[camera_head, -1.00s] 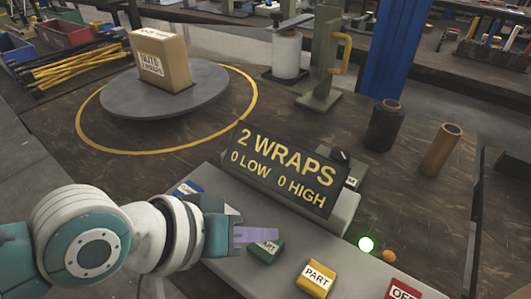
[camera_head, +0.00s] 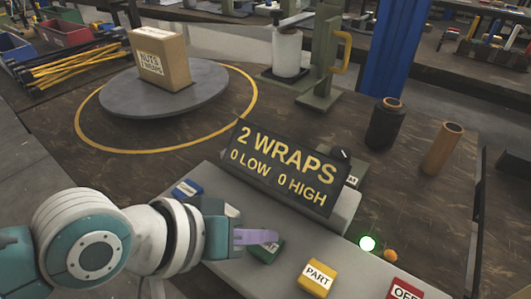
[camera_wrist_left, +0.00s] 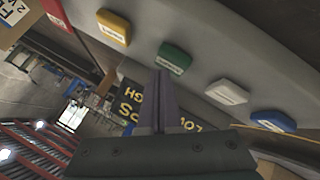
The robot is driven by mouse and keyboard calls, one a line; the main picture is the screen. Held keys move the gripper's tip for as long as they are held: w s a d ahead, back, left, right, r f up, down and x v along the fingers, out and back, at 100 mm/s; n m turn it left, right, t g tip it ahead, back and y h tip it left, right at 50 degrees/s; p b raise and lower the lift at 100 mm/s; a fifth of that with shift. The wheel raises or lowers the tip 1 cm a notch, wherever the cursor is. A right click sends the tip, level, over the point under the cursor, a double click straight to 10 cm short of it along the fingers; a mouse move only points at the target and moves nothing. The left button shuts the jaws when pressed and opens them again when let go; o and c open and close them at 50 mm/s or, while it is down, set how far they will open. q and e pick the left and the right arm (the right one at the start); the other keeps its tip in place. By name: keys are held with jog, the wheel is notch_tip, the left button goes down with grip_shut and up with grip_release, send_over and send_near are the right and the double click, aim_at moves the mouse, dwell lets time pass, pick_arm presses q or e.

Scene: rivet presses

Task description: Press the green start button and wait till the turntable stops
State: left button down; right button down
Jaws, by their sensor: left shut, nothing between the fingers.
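The green start button (camera_head: 265,252) sits on the sloped grey control panel; its label is partly hidden by my left gripper. My left gripper (camera_head: 276,237) is shut and empty, its fingertips over the green button. In the left wrist view the fingertips (camera_wrist_left: 162,72) end beside the green button (camera_wrist_left: 174,58); I cannot tell whether they touch it. The display (camera_head: 285,170) reads 2 WRAPS, 0 LOW, 0 HIGH. My right gripper is out of view.

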aim_at(260, 249)
pick_arm(q)
jog(key=shift+f+b, duration=0.45)
jog(key=shift+f, duration=0.1)
dwell(0.5)
jog(key=shift+r, duration=0.1)
jog(key=shift+r+p, duration=0.9)
jog(key=shift+p, duration=0.15)
notch_tip(260, 249, up, 5)
jog(key=p, duration=0.5)
dwell(0.5)
